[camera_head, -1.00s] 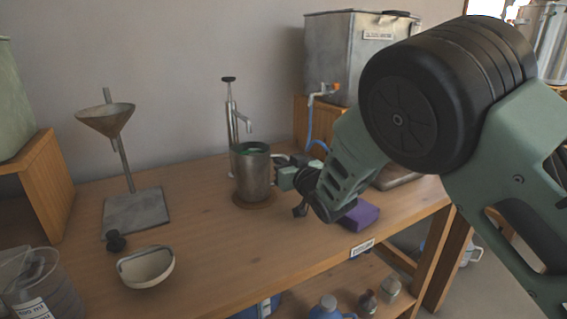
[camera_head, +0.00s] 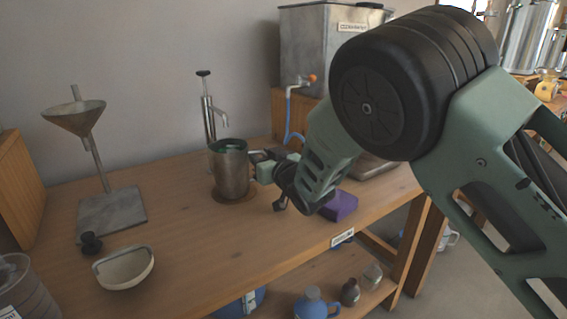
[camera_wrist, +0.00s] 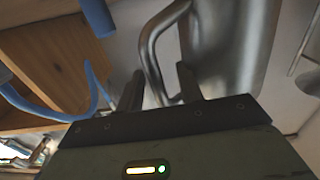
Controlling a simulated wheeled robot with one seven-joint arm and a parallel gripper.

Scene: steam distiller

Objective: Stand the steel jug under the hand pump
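The steel jug (camera_head: 231,176) stands upright on a round brown mat (camera_head: 236,198) on the wooden bench. The hand pump (camera_head: 208,115) rises behind it, and its spout (camera_head: 224,122) appears above the jug's mouth. Exact depth alignment is hard to tell. My gripper (camera_head: 259,165) is at the jug's right side, partly hidden by my wrist. In the wrist view the jug's wall (camera_wrist: 225,50) and looped handle (camera_wrist: 152,45) show. My gripper's fingers (camera_wrist: 160,85) are apart, on either side of the handle, with visible room around it.
A purple block (camera_head: 340,205) lies right of my gripper. Behind stands a metal tank (camera_head: 310,50) with a tap and blue hose (camera_head: 290,125). A funnel stand (camera_head: 112,212) and white bowl (camera_head: 124,270) are at left. The bench front between bowl and jug is clear.

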